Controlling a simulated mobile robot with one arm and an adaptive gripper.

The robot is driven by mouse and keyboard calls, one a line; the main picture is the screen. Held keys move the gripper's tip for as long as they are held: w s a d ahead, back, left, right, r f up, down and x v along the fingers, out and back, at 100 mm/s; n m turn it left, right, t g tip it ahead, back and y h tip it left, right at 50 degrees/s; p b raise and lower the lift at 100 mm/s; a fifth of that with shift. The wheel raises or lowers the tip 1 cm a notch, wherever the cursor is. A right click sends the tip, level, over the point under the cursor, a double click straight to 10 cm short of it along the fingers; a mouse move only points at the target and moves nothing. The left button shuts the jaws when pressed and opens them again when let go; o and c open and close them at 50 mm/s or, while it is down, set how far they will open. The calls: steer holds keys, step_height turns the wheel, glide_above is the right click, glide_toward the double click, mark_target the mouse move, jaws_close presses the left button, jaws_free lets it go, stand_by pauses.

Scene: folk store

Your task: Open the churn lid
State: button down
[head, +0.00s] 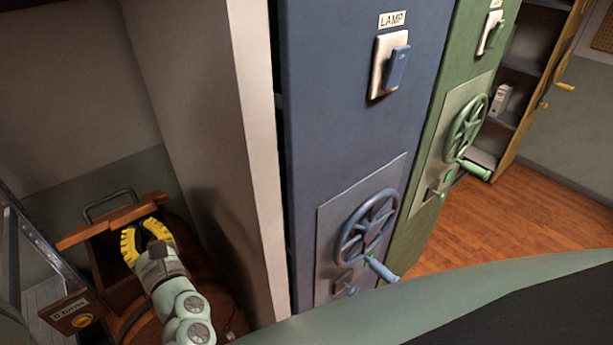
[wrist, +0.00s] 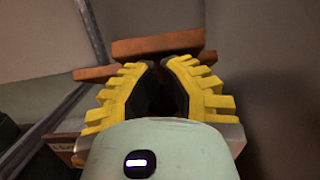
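A wooden churn-like box (head: 130,290) stands at the lower left of the head view, partly hidden by my arm. A wooden board, which looks like its lid (head: 85,234), lies across its top. A grey metal handle (head: 108,196) rises behind the board. My gripper (head: 146,228), with yellow ribbed fingers, is over the near side of the board. Its fingers are apart with nothing visible between them. In the wrist view the wooden board (wrist: 158,43) shows just beyond the fingertips. I cannot tell whether the fingers touch it.
A wooden plaque (head: 70,312) with a turns label is at the lower left, beside a metal rail (head: 45,245). A pale wall end (head: 215,130) stands right of my arm. Blue (head: 330,110) and green (head: 440,150) cabinets with wheels stand further right. Wooden floor (head: 500,225) is open there.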

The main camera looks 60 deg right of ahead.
mark_target(131, 211)
steer(key=shift+r, duration=0.1)
steer(key=w+r+p, duration=0.1)
steer(key=r+p, duration=0.1)
steer(key=p, duration=0.1)
steer(key=w+r+g+p, duration=0.1)
steer(key=r+p, duration=0.1)
steer(key=p, duration=0.2)
steer(key=w+d+r+g+p, duration=0.1)
steer(key=r+p, duration=0.1)
steer(key=p, duration=0.1)
steer(key=shift+w+r+y, duration=0.15)
steer(key=shift+r+y, duration=0.05)
steer(key=shift+y, duration=0.1)
steer(key=w+d+r+g+p, duration=0.1)
steer(key=w+d+r, duration=0.1)
steer(key=w, duration=0.5)
steer(key=w+d+r+p, duration=0.1)
steer(key=w+r, duration=0.3)
steer(key=w, duration=0.4)
steer(key=w+d+r+g+p, duration=0.1)
steer(key=w+d+r, duration=0.2)
steer(key=w, duration=0.5)
steer(key=shift+w+d+r+g+y, duration=0.15)
steer(key=shift+d+r+g+y, duration=0.15)
steer(key=shift+d+r+y, duration=0.1)
steer(key=shift+p, duration=0.3)
